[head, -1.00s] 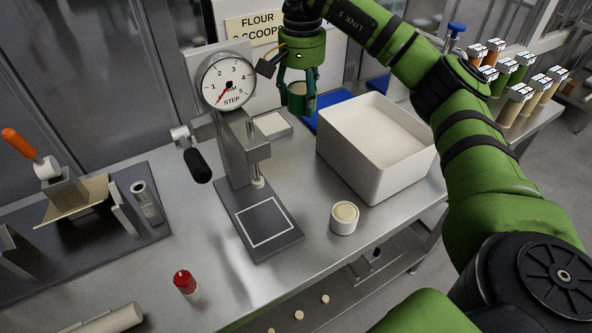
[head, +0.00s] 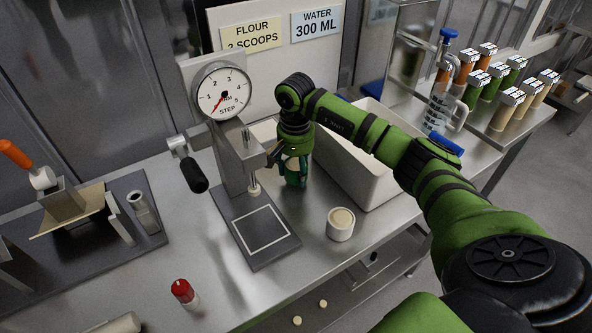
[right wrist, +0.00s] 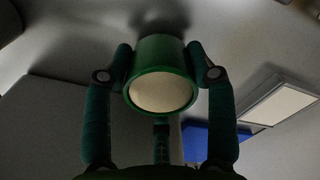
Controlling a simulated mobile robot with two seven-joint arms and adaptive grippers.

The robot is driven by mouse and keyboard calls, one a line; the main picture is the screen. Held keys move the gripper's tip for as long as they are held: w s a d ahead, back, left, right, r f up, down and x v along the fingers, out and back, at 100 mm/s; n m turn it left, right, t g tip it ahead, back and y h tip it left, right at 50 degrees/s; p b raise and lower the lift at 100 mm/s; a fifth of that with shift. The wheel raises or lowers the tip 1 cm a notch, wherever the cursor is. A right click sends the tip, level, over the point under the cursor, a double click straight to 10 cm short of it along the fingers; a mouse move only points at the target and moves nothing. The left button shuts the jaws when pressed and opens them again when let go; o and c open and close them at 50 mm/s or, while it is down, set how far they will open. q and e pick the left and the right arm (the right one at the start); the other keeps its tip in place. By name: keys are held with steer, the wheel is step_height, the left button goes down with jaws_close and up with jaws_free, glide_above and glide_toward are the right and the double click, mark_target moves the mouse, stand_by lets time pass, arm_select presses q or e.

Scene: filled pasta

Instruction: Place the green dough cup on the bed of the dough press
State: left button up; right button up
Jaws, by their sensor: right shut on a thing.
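The green dough cup (right wrist: 163,52) is held between the fingers of my right gripper (head: 294,178), with pale dough visible inside its rim in the right wrist view. In the head view the cup (head: 291,164) is partly covered by the fingers. The gripper is shut on it, just right of the press column and behind the right side of the bed. The dough press (head: 232,150) has a dial and a black-handled lever. Its dark bed (head: 285,240) bears a white square outline and nothing lies inside the square. My left gripper is not in view.
A white cup of dough (head: 341,222) stands right of the bed. A large white bin (head: 372,185) is behind it, partly hidden by my right arm. A red-capped shaker (head: 184,293) stands at front left. A dark board with tools (head: 100,230) lies left. Several jars (head: 500,105) stand far right.

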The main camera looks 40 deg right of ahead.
steer(key=shift+f, duration=0.9)
steer(key=o, duration=1.4)
steer(key=shift+c, duration=0.2)
steer(key=shift+r, duration=0.1)
